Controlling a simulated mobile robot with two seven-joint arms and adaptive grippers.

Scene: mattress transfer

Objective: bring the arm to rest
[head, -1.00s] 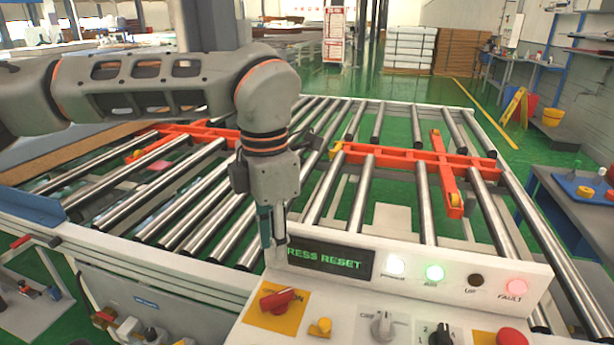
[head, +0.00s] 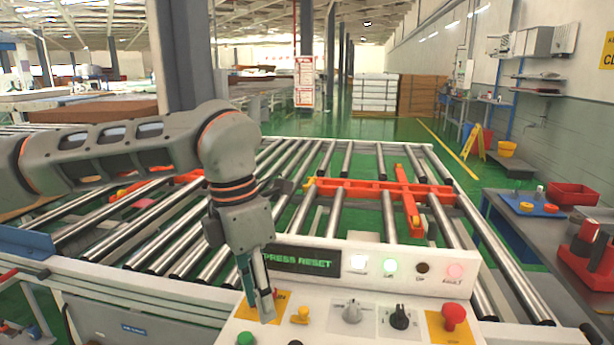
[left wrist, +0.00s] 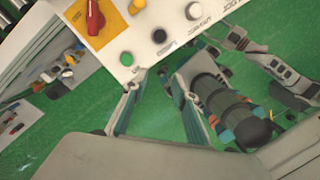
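My left arm comes in from the left in the head view, bent, with its left gripper (head: 260,308) pointing down in front of the control panel's (head: 375,318) left part. In the left wrist view the two fingers stand apart with nothing between them, so the left gripper (left wrist: 160,85) is open. That view shows the red rotary switch (left wrist: 95,17) and the green button (left wrist: 127,59) beyond the fingers.
A roller conveyor (head: 345,220) with orange bars lies behind the panel. A side table (head: 530,230) with red bins stands at right. Green floor is open farther back.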

